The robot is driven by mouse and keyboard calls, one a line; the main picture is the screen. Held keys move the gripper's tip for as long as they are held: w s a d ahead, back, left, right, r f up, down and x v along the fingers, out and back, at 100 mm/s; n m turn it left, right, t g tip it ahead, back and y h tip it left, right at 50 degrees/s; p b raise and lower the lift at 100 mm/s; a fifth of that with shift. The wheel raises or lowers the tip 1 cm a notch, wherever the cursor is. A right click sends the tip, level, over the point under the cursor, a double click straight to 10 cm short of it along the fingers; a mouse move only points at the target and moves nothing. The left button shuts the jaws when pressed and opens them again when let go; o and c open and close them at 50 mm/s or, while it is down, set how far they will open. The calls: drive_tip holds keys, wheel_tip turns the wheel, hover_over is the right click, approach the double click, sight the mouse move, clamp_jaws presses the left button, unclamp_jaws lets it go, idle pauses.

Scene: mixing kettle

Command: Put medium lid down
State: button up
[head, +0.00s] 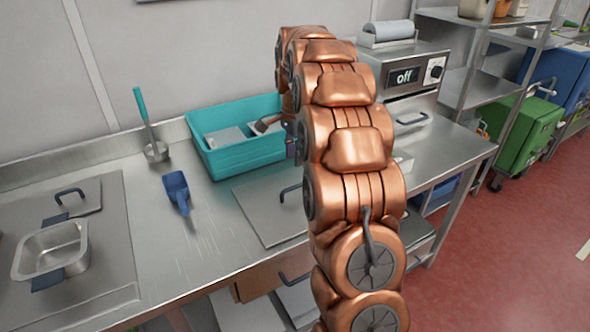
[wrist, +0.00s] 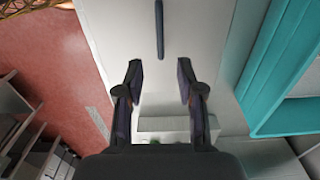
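A flat grey lid (head: 262,213) with a dark bar handle (head: 290,191) lies on the steel counter, partly hidden behind my arm. A smaller lid (head: 88,192) lies at the left; I cannot tell for sure which one is the medium lid. In the wrist view, my gripper (wrist: 160,83) is open with nothing between its fingers. A dark handle (wrist: 159,28) stands on a pale flat surface beyond the fingertips, in line with the gap and apart from them. In the head view my arm hides most of the gripper.
A teal bin (head: 237,158) with items inside stands behind the lid and shows at the right in the wrist view (wrist: 290,70). A blue scoop (head: 177,190), a ladle (head: 153,145) and a metal pan (head: 55,245) are at the left. A machine reading "off" (head: 405,76) is behind right.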

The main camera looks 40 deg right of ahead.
drive_tip(key=shift+r, duration=0.9)
drive_tip(key=s+a+r+n, duration=0.2)
drive_tip(key=s+a+n, duration=0.8)
drive_tip(key=s+a, duration=0.6)
drive_tip(key=s+a+f+n, duration=0.2)
drive_tip(key=s+n, duration=0.1)
drive_tip(key=s, duration=0.4)
drive_tip(key=s+a+f+n+g, duration=0.1)
drive_tip(key=s+a+f+n, duration=0.1)
drive_tip(key=s, duration=0.5)
drive_tip(key=s+a+f+n, duration=0.2)
drive_tip(key=s+a+n, duration=0.2)
drive_tip(key=s, duration=0.3)
drive_tip(key=shift+g, duration=0.4)
